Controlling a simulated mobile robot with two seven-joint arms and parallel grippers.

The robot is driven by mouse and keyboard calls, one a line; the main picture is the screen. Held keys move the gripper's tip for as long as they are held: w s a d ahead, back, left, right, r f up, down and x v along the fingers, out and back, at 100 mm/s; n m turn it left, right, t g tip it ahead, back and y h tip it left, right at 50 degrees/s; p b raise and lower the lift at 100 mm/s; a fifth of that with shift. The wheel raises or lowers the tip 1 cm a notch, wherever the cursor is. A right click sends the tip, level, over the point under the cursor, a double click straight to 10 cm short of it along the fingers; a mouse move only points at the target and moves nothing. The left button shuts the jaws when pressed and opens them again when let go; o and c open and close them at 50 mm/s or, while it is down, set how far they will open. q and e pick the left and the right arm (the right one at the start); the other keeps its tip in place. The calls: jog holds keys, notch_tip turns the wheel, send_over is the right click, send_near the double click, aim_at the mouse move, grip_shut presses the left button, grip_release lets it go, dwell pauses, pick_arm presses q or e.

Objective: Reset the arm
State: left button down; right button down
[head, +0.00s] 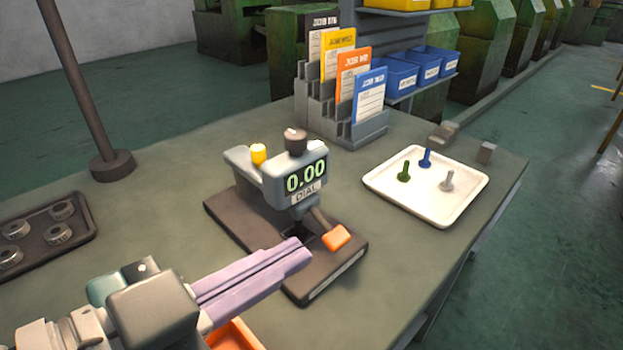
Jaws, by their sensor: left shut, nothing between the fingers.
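My left gripper (300,250) comes in from the lower left, its long purple fingers shut with nothing between them. The fingertips are in front of the dial gauge (290,170), over or beside its dark base plate (330,272); I cannot tell whether they touch it. The gauge is grey with a green readout of 0.00, a label "DIAL", a dark knob on top, a yellow button and an orange-tipped lever (337,237). My right gripper is not in view.
A white tray (455,210) holds green, blue and grey bolts at the right. A rack of job cards (355,135) stands behind. A dark tray (88,225) of round parts lies left, near a post (85,90). An orange bin (236,335) is partly hidden by my gripper.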

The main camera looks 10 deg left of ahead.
pick_arm(q)
jog(key=shift+s+a+r, duration=0.1)
jog(key=shift+s+a, duration=0.1)
jog(key=shift+s, duration=0.15)
jog(key=s+a+n+g+y+p, duration=0.6)
jog(key=s+a+n+g+y, duration=0.25)
jog(key=s+a, duration=0.3)
notch_tip(320, 180, up, 38)
jog(key=s+p, duration=0.1)
jog(key=p, duration=3.6)
jog(key=shift+d+m+g+h+p, duration=0.25)
jog(key=shift+m+g+h+p, duration=0.1)
jog(key=shift+m+p, duration=0.1)
jog(key=shift+f, duration=0.2)
jog(key=shift+s, duration=0.1)
